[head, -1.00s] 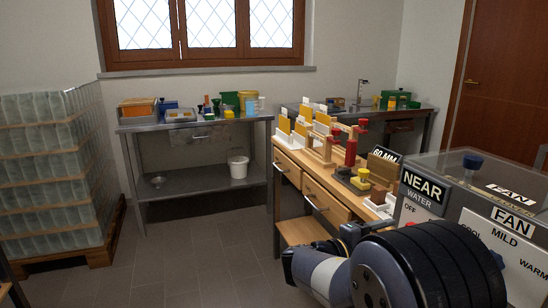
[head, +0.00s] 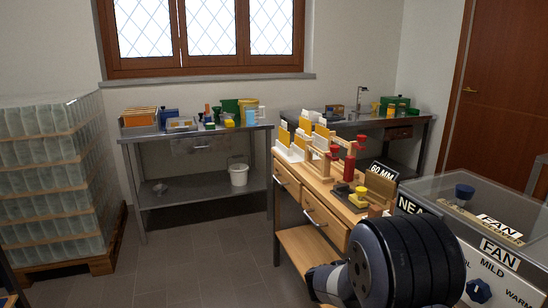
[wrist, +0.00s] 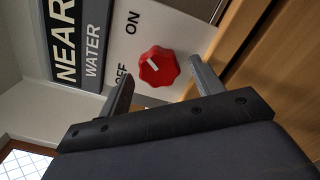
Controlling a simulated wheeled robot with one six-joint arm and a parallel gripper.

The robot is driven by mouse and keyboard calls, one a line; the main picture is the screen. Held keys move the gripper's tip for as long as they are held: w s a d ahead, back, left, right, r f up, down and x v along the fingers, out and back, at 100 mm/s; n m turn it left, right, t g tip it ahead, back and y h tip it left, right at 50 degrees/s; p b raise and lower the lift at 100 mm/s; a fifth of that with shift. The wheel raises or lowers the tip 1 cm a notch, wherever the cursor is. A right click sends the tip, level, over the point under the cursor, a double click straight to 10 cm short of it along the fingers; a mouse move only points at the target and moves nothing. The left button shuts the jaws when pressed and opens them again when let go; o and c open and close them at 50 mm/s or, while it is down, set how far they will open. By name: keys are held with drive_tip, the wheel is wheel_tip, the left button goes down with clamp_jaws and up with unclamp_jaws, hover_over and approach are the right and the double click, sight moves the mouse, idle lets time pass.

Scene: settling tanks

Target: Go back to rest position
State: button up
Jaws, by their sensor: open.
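My gripper (wrist: 160,88) is open in the wrist view, its two fingers apart with nothing held between them. Beyond the fingers is a red knob (wrist: 158,66) on a pale panel, between the words OFF and ON and beside a NEAR WATER label (wrist: 80,40). The knob looks apart from the fingers. In the head view my dark arm covers the lower right, and the gripper's fingers are hidden there.
The panel belongs to a lidded tank (head: 500,262) at right, with FAN and MILD markings and a blue knob (head: 478,290). A wooden bench (head: 318,222) with small fixtures stands left of it. A steel table (head: 200,205) is behind.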

drive_tip(key=s+a+n+p, duration=0.3)
drive_tip(key=a+n+p, duration=0.4)
drive_tip(key=p, duration=0.7)
drive_tip(key=shift+a+n, duration=0.2)
drive_tip(key=shift+n, duration=1.2)
drive_tip(key=shift+s+d+f, duration=0.1)
